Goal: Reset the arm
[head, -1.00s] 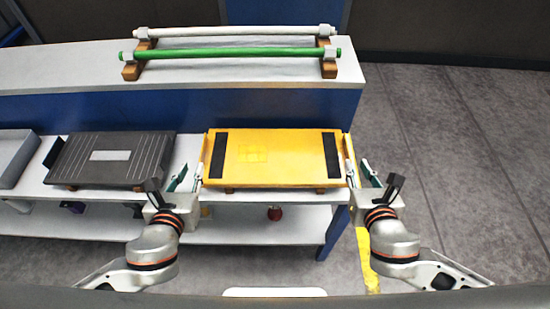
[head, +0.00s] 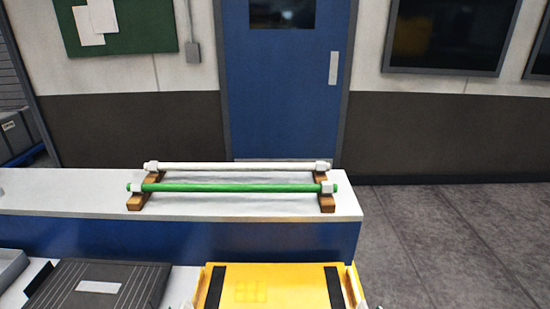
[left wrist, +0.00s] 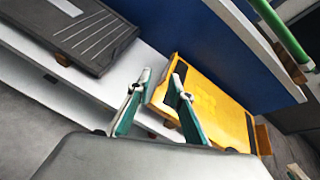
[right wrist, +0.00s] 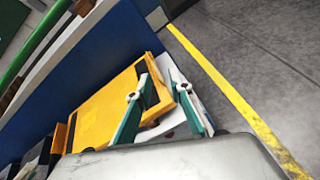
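The yellow casting (head: 270,287) with two black strips lies on the lower bench level, cut off by the bottom of the head view. The arms are almost wholly out of the head view.
A dark grey ribbed casting (head: 100,290) lies left of the yellow one. A green bar (head: 230,187) and a white bar (head: 240,167) rest on wooden supports on the raised shelf (head: 80,190). A blue door (head: 285,90) stands behind. Floor at right (head: 450,240) is clear.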

